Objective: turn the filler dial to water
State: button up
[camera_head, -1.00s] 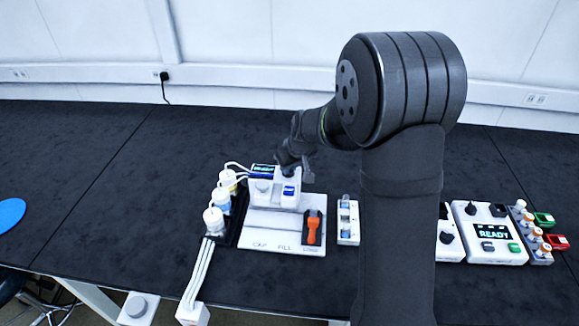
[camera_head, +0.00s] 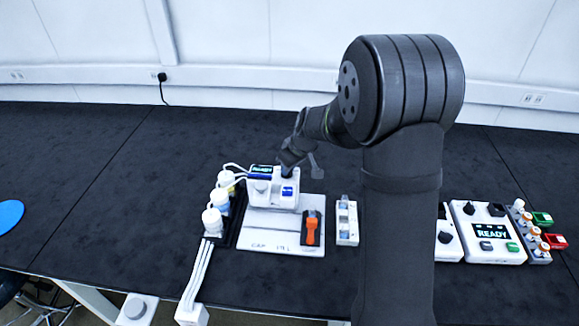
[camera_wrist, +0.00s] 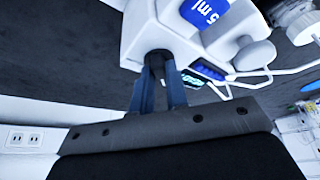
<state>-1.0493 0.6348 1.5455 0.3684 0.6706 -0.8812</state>
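The filler is a white block (camera_head: 261,201) on a white base plate (camera_head: 268,239), with a small lit display (camera_head: 262,170) and a blue label, which reads "5 ml" in the wrist view (camera_wrist: 205,12). Its dark dial (camera_wrist: 154,57) is on top at the back right and is mostly hidden by my fingers. My gripper (camera_wrist: 160,80) reaches down to it, with the two narrow blue-grey fingers close together on either side of the dial. In the head view my gripper (camera_head: 287,170) is at the filler's back right corner. The dial's markings and setting cannot be read.
White-capped bottles (camera_head: 219,199) with tubes stand left of the filler. An orange-handled lever (camera_head: 311,229) is on the plate's right. A small white tray (camera_head: 347,220) and a "READY" device (camera_head: 490,231) stand further right. The table behind is clear.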

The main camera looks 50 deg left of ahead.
jog(key=o, duration=0.4)
jog(key=v, duration=1.7)
jog(key=shift+d+r, duration=0.15)
jog(key=x, duration=1.7)
